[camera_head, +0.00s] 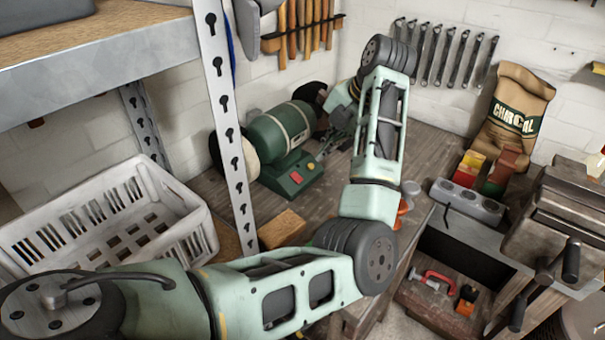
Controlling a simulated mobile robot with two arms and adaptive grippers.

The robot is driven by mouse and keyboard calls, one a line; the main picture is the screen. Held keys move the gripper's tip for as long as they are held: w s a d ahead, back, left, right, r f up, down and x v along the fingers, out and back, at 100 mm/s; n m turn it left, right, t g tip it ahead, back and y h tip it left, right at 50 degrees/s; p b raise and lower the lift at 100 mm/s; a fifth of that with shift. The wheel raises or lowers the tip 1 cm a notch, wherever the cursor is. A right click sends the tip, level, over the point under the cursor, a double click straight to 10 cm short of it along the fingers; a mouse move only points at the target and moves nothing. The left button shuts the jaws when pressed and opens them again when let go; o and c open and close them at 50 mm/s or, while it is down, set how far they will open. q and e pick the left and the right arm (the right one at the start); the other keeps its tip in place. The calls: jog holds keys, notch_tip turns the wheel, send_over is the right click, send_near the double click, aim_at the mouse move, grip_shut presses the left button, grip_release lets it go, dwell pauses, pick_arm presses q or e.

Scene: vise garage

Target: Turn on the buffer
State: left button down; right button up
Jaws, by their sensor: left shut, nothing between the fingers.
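The buffer (279,132) is a green bench machine on the wooden workbench, left of the picture's middle. It has a pale wheel on its left end and a dark one on its right end. On its base are a red button (296,177) and a small yellowish button (310,167). My left arm reaches across from the left and bends over the bench. My left gripper (322,155) is shut and empty, just right of the buffer's base and close to the buttons. I cannot tell whether it touches the machine. My right gripper is out of view.
A shelf post (228,130) stands left of the buffer, with a white crate (110,215) beside it. A wooden block (282,228) lies in front of the buffer. Wrenches and hammers hang on the back wall. A charcoal bag (512,120) and a vise (555,215) are at right.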

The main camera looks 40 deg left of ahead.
pick_arm(q)
jog(key=p, duration=0.3)
send_near(301, 181)
jog(key=x, duration=0.6)
jog(key=shift+a+f, duration=0.2)
jog(key=shift+f, duration=0.3)
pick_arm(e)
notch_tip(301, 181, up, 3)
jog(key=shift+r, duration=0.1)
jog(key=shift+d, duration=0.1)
